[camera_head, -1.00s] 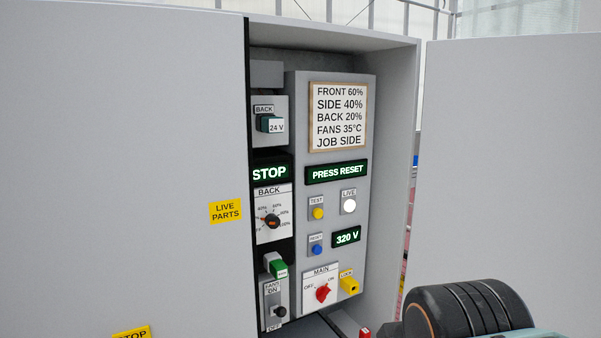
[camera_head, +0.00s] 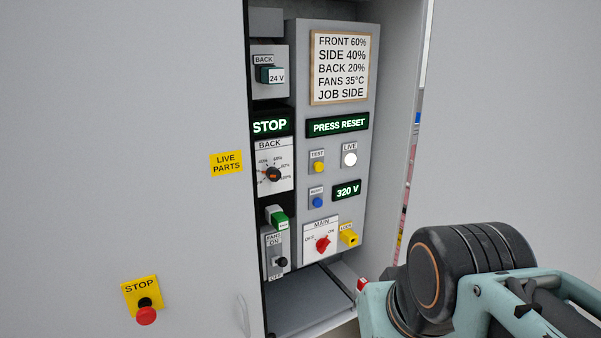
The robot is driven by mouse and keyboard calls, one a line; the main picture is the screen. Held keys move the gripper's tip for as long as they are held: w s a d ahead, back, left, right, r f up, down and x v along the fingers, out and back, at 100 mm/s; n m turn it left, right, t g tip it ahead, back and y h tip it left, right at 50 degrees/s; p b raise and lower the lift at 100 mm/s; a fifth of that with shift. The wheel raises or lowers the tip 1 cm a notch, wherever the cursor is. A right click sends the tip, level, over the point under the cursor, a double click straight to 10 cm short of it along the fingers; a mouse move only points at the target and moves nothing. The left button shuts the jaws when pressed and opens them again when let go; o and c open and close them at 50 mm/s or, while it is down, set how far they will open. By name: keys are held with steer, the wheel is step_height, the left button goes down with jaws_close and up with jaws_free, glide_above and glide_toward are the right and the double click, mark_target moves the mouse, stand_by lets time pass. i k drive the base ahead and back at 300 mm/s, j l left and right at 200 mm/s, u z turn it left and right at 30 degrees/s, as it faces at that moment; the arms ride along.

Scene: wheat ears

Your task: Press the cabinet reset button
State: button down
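The grey cabinet (camera_head: 300,190) stands open, its panel showing between two doors. The blue reset button (camera_head: 317,202) sits low on the panel under a small label. The yellow test button (camera_head: 319,167) is above it. A display (camera_head: 337,125) reads PRESS RESET, and another (camera_head: 346,190) reads 320 V. My arm's dark joint and teal links show at the lower right, apart from the button. My gripper cannot be made out in this view.
The left door carries a LIVE PARTS label (camera_head: 227,163) and a red stop button (camera_head: 146,315). The red main switch (camera_head: 323,244) and yellow lock (camera_head: 349,237) are below the reset button. The right door (camera_head: 510,120) stands open behind my arm.

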mark_target(317, 202)
steer(key=z, duration=1.5)
steer(key=j, duration=1.95)
steer(key=k+l+z, duration=0.2)
steer(key=k+l, duration=0.6)
steer(key=i+j+u, duration=0.1)
steer(key=i+j, duration=0.35)
